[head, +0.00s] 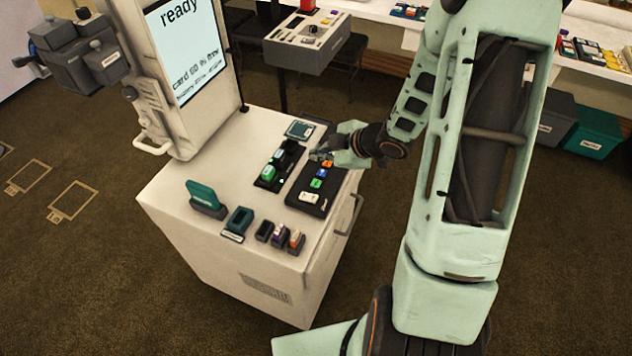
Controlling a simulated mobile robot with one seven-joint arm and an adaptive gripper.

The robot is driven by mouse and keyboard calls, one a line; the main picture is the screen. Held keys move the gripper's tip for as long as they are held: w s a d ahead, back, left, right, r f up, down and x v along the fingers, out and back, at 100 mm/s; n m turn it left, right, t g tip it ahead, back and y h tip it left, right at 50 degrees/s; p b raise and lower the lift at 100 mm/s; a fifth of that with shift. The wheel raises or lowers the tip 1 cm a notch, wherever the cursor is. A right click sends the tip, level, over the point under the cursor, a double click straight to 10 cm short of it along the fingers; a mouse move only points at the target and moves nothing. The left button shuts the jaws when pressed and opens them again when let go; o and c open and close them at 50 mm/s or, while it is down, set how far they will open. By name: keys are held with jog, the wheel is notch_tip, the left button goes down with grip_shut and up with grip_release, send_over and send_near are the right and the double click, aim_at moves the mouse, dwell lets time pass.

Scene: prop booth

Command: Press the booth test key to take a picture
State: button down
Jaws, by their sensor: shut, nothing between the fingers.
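The white booth cabinet (185,235) stands left of centre. Its screen (186,42) reads "ready", with a line below that looks like "card 60 % free". A black key panel (322,203) lies on the cabinet top, near its right edge. It carries a white key (309,197), a green key (316,183), a blue key (322,173) and an orange key (327,163). Their labels are too small to read, so I cannot tell which is the test key. My gripper (318,156) is shut and empty over the panel's far end, close to the orange key; contact cannot be told.
A black device with green parts (268,172) sits left of the panel. A teal card in a holder (203,196), a teal-and-black box (237,222) and small blocks (279,235) stand along the front. A camera (80,55) is mounted left of the screen. A grey control box (306,45) stands behind.

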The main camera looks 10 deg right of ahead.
aim_at(318, 184)
jog(key=shift+f+b, duration=4.05)
jog(key=shift+f, duration=0.35)
jog(key=shift+f, duration=0.15)
jog(key=shift+f+b, duration=0.3)
jog(key=shift+b, duration=0.05)
jog(key=shift+f+b, duration=0.3)
jog(key=shift+f, duration=0.05)
jog(key=shift+r, duration=0.1)
jog(key=shift+r+p, duration=0.75)
jog(key=shift+p, duration=0.1)
notch_tip(318, 184, up, 5)
jog(key=p, duration=0.4)
jog(key=shift+p, duration=0.4)
